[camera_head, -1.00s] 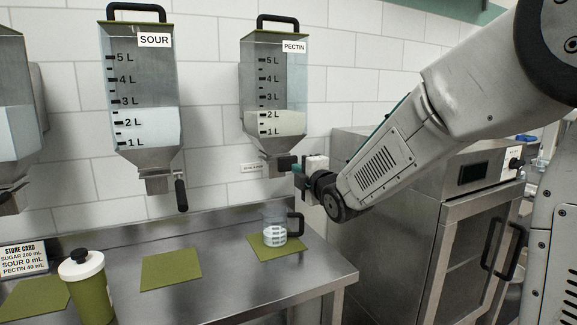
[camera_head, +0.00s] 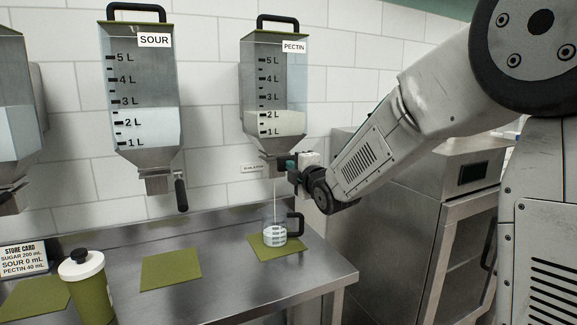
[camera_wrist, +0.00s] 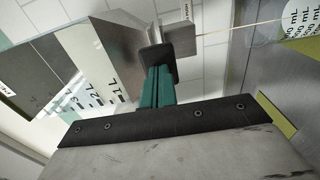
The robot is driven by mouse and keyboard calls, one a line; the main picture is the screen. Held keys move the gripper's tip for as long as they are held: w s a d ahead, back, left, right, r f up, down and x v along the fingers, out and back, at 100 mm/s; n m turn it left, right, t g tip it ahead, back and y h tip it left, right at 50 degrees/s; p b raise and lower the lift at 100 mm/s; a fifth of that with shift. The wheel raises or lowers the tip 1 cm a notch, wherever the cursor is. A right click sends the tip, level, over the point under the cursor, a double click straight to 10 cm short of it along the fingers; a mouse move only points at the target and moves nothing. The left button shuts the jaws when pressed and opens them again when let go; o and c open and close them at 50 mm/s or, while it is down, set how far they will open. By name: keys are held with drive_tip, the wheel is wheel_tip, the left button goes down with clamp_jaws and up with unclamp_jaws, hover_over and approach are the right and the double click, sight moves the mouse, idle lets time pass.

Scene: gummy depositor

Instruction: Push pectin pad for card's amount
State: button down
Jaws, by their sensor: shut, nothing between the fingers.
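The pectin dispenser (camera_head: 273,90) hangs on the wall, labelled PECTIN, with its level near the 2 L mark. My gripper (camera_head: 290,163) is shut and empty, its teal fingertips against the dark pad (camera_wrist: 158,58) at the dispenser's outlet. A thin pale stream (camera_head: 274,195) runs from the outlet into the clear measuring cup (camera_head: 274,236). The cup stands on a green mat (camera_head: 290,250) under the outlet; the level inside cannot be read. The store card (camera_head: 22,258) reads sugar 200 mL, sour 0 mL, pectin 40 mL.
The sour dispenser (camera_head: 140,100) hangs to the left, its black handle (camera_head: 181,195) pointing down. A green jar with a white lid (camera_head: 90,285) stands at the front left. An empty green mat (camera_head: 170,270) lies mid-table. A steel cabinet (camera_head: 420,250) stands at the right.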

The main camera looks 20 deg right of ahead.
drive_tip(key=shift+w+a, duration=0.15)
drive_tip(key=shift+w, duration=0.7)
drive_tip(key=shift+s, duration=1.15)
drive_tip(key=shift+w, duration=0.1)
drive_tip(key=shift+w, duration=1.05)
drive_tip(key=shift+s, duration=1.1)
drive_tip(key=shift+s+d, duration=0.1)
drive_tip(key=shift+d, duration=0.1)
